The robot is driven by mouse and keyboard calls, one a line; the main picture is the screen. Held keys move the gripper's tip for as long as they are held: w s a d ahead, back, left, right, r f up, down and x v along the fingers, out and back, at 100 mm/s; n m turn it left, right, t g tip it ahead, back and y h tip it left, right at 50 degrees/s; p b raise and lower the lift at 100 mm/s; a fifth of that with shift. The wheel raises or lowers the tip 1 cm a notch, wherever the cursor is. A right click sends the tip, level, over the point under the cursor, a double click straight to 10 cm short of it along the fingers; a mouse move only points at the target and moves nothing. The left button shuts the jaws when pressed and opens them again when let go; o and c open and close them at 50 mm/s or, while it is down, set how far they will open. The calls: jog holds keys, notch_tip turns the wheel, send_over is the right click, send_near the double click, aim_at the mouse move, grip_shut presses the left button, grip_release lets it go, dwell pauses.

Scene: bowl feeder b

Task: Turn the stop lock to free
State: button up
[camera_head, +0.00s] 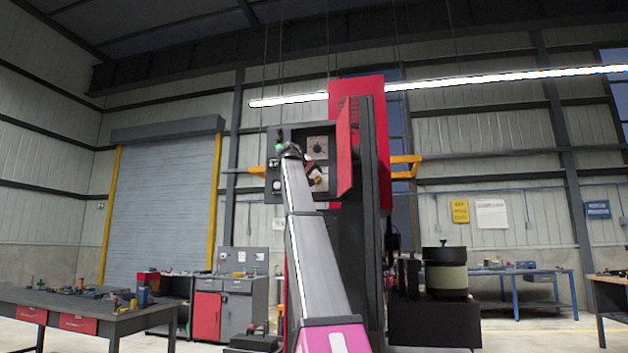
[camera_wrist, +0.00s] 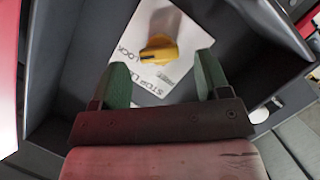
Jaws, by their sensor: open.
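The stop lock is a yellow knob (camera_wrist: 159,50) on a white label plate (camera_wrist: 176,32) with partly readable "STOP" and "LOCK" lettering, inside a dark box. In the wrist view my gripper (camera_wrist: 162,75) has its two green fingers apart, with the knob just beyond and between the fingertips. The fingers do not appear to touch it. The fingers are too small to make out there. The knob's set position cannot be read.
The dark box walls (camera_wrist: 82,55) stand close around my gripper on the sides. In the head view the red cabinet door (camera_head: 345,147) hangs open on the right. A panel with a round dial (camera_head: 319,147) sits above the knob. A workbench (camera_head: 75,308) stands far left.

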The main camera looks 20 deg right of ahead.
jog(key=shift+x, duration=1.05)
jog(key=c, duration=0.9)
jog(key=shift+c, duration=0.2)
